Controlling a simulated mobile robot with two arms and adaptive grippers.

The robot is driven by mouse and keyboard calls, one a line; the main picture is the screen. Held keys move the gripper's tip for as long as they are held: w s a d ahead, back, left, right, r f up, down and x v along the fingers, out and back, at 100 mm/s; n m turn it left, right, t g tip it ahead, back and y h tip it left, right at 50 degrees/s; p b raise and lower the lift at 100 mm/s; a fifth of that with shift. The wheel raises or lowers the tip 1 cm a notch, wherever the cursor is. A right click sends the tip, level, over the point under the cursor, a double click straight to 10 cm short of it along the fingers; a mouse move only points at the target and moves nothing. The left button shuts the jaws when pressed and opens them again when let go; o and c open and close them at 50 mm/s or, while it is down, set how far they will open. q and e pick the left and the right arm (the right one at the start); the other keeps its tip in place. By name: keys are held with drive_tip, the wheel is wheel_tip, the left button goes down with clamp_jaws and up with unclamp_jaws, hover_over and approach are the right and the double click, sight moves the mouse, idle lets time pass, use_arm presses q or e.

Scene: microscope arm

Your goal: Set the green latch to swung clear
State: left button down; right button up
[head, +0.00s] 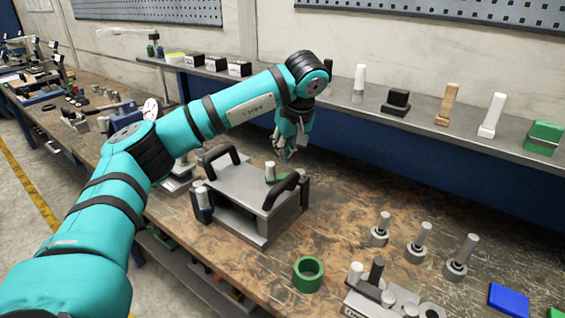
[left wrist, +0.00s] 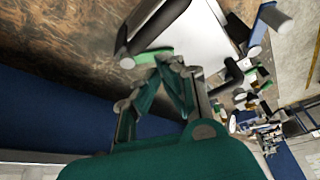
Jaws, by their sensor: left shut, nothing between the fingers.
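The green latch (head: 275,179) sits on top of a grey metal fixture (head: 240,190), beside a short post with a pale top (head: 270,168). My left gripper (head: 287,156) is shut and empty, pointing down just behind the latch in the head view. In the left wrist view the fingertips (left wrist: 170,62) are together close to the green latch (left wrist: 152,54). I cannot tell whether they touch it. The latch is partly hidden by a black handle (head: 281,189) in the head view. My right gripper is not in view.
Another black handle (head: 220,156) stands on the fixture's left side. A green ring (head: 308,274), several grey pegs and a blue block (head: 508,299) are on the wooden bench. A shelf (head: 420,128) with several objects runs behind.

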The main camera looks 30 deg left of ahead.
use_arm(q)
drive_tip(key=p+x, duration=0.1)
drive_tip(key=x, duration=0.8)
drive_tip(key=shift+a+f+p, duration=0.1)
drive_tip(key=shift+f+p, duration=0.05)
drive_tip(key=shift+p, duration=0.2)
drive_tip(key=shift+a+m, duration=0.25)
drive_tip(key=shift+m, duration=0.15)
